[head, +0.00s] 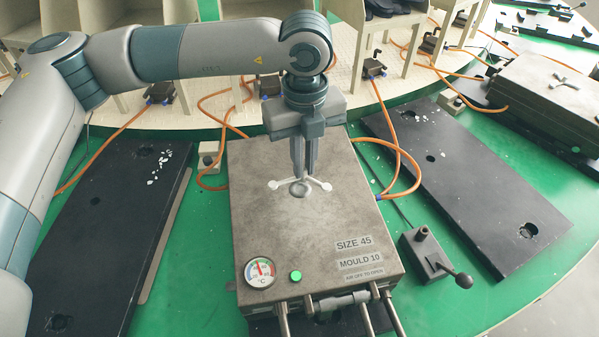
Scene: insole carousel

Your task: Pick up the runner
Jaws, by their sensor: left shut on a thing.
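The runner (317,184) is a small pale piece with thin arms and knobbed ends. It is at the top face of the grey mould (290,228), which is labelled SIZE 45 and MOULD 10. My left gripper (304,176) points straight down over the runner, its fingers close together and shut on the runner's middle. The fingers hide part of the runner. I cannot tell whether the runner still touches the mould's top. My right gripper is not in view.
The mould has a dial (260,272), a green button (295,275) and front bars. A lever box (428,256) stands to its right. Black plates lie left (105,220) and right (460,185). Orange hoses (393,150) loop behind. Another mould (550,95) sits at far right.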

